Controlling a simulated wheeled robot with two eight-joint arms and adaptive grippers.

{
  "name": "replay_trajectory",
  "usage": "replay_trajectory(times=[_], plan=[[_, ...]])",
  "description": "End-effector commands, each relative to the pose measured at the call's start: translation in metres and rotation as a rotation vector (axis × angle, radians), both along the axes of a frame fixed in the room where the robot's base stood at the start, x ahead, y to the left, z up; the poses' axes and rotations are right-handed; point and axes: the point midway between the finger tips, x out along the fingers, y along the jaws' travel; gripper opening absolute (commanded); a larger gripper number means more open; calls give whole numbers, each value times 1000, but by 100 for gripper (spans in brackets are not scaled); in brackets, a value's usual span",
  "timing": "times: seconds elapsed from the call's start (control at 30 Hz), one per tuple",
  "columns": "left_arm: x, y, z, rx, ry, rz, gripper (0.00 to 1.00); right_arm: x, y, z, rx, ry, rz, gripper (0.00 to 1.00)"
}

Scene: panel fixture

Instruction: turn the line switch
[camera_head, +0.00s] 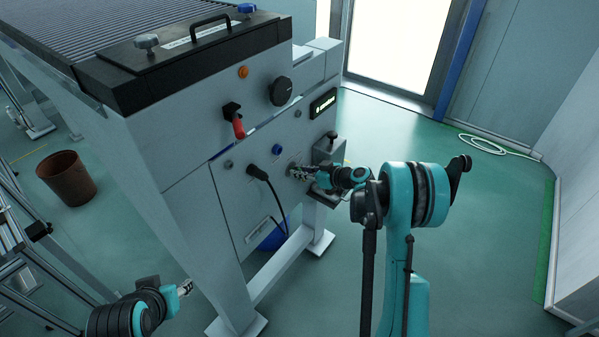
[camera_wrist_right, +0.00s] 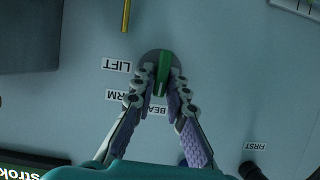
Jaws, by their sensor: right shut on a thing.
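My right gripper (camera_head: 294,168) is at the front panel (camera_head: 246,200) of the grey machine, at the right end of its lower row of controls. In the right wrist view my right gripper (camera_wrist_right: 161,72) is shut on a green knob (camera_wrist_right: 165,60) with a round dark base. Labels reading "LIFT" and, partly hidden by the fingers, "RM" and "BEA" sit beside the knob. In the head view the fingers hide the knob. No label naming a line switch is readable. My left gripper (camera_head: 185,287) is low at the left, away from the panel; its jaws are too small to judge.
The panel also carries a red-handled lever (camera_head: 237,125), a black rotary knob (camera_head: 281,91), a blue button (camera_head: 277,149), an orange lamp (camera_head: 243,72) and a plugged black cable (camera_head: 268,184). A brown bin (camera_head: 66,178) stands at left. Floor at right is mostly clear.

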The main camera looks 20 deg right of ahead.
Motion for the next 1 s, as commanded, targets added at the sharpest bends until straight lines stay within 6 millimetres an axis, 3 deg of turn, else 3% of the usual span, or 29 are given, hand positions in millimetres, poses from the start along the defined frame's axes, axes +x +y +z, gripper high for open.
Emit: replay_trajectory(times=[1.0], plan=[[0, 0, -19, 0, 0, 0, 42, 5, -7, -4, 544, 423, -1, 0]])
